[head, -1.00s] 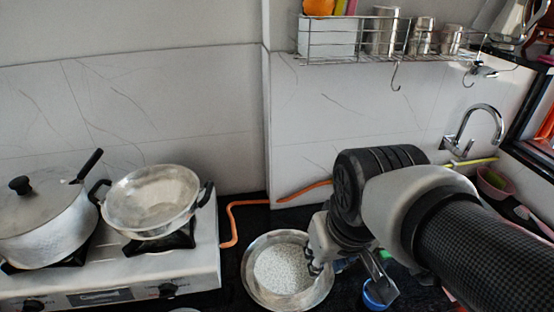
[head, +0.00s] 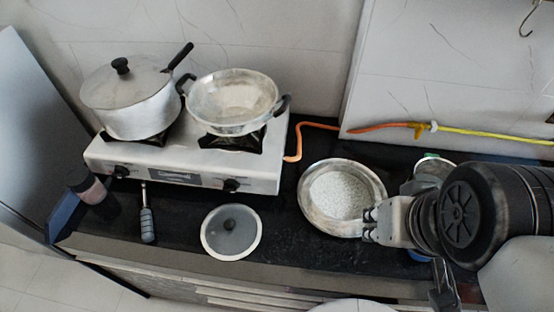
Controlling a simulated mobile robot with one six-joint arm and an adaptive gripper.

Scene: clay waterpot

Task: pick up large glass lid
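A round glass lid (head: 214,243) with a pale rim and a dark knob lies flat on the black counter, in front of the stove, in the head view. Another lid (head: 104,92) with a black knob sits on the pot at the left; I cannot tell which of the two is larger. My gripper (head: 405,262) is at the right, well apart from both lids, beside the metal bowl. Its fingers look spread, with nothing seen between them. My arm hides part of the counter behind it.
A metal bowl of white grains (head: 316,215) stands between the counter lid and my gripper. The stove (head: 205,172) holds the pot (head: 138,122) and a two-handled pan (head: 222,122). A grey-handled tool (head: 147,224) lies left of the lid. The counter's front edge is close.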

